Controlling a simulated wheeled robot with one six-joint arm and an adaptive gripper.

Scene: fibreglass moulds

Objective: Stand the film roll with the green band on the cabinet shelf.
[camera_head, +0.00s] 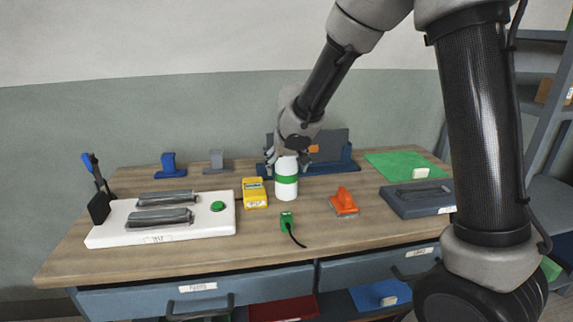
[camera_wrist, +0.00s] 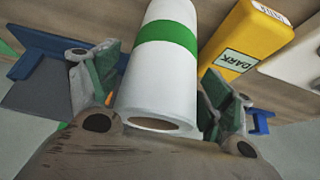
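The film roll (camera_head: 287,190), white with a green band, stands upright on the wooden workbench. It fills the middle of the wrist view (camera_wrist: 162,83), its hollow end facing the camera. My gripper (camera_head: 287,158) is over the top of the roll, pointing down. In the wrist view my gripper (camera_wrist: 160,95) has one finger on each side of the roll, with small gaps, so it looks open around it. A blue-grey shelf unit (camera_head: 555,205) stands at the right edge, partly hidden by my arm; I cannot tell whether it is the cabinet.
On the workbench (camera_head: 190,252), a yellow box (camera_head: 255,193) stands close left of the roll, and a green item with a black cable (camera_head: 287,222) lies in front. An orange tool (camera_head: 344,202) is to the right. A white panel (camera_head: 120,228) lies left; a blue holder (camera_head: 340,167) is behind.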

